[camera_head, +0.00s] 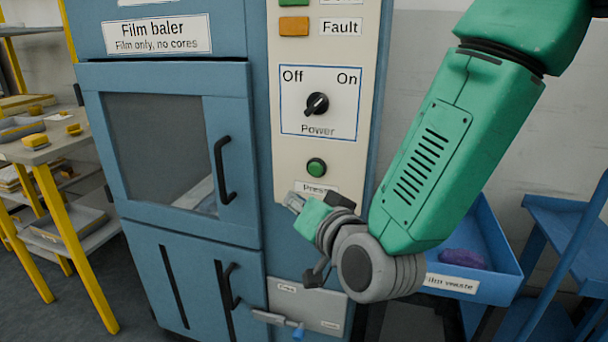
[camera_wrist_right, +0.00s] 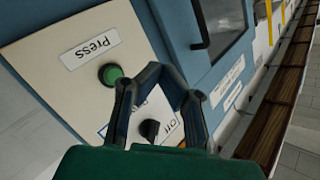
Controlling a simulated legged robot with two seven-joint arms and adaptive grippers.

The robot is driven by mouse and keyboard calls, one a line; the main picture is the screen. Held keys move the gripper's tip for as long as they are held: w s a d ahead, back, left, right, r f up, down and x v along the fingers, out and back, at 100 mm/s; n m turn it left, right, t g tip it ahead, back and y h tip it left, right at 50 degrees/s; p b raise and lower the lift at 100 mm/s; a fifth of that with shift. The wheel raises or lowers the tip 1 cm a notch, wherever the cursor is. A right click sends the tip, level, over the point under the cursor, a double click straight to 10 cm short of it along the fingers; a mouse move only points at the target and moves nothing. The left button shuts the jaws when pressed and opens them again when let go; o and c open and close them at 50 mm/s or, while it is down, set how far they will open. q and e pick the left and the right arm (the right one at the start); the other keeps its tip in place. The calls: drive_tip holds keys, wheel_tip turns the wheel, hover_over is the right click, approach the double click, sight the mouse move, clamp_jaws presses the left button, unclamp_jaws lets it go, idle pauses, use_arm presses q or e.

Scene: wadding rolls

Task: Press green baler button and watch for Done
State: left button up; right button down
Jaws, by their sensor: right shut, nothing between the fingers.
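The green button (camera_head: 316,168) sits on the cream panel of the blue film baler (camera_head: 230,60), above the "Press" label (camera_head: 312,188). It also shows in the right wrist view (camera_wrist_right: 111,74). My right gripper (camera_head: 292,203) is shut and empty, just below and left of the button, near the label. In the right wrist view its fingers (camera_wrist_right: 174,80) show in front of the panel, right of the button; I cannot tell whether they touch the panel. A green lamp (camera_head: 292,2) and its label are cut off at the top edge. My left gripper is not in view.
An orange lamp (camera_head: 294,26) sits beside the "Fault" label. The black power knob (camera_head: 316,104) is above the button. The baler door (camera_head: 165,150) is closed. A blue waste bin (camera_head: 490,235) with a purple item stands right; a yellow-legged shelf (camera_head: 60,210) stands left.

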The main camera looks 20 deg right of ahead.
sight(312, 176)
drive_tip(key=w+d, duration=0.1)
drive_tip(key=w, duration=0.1)
drive_tip(key=w+d, duration=0.4)
drive_tip(key=w, duration=0.1)
drive_tip(key=shift+w, duration=0.1)
idle(0.5)
drive_tip(key=shift+a, duration=0.1)
idle(0.4)
idle(0.9)
drive_tip(key=shift+w+d+r+p, duration=0.1)
drive_tip(key=shift+w+d+p, duration=0.2)
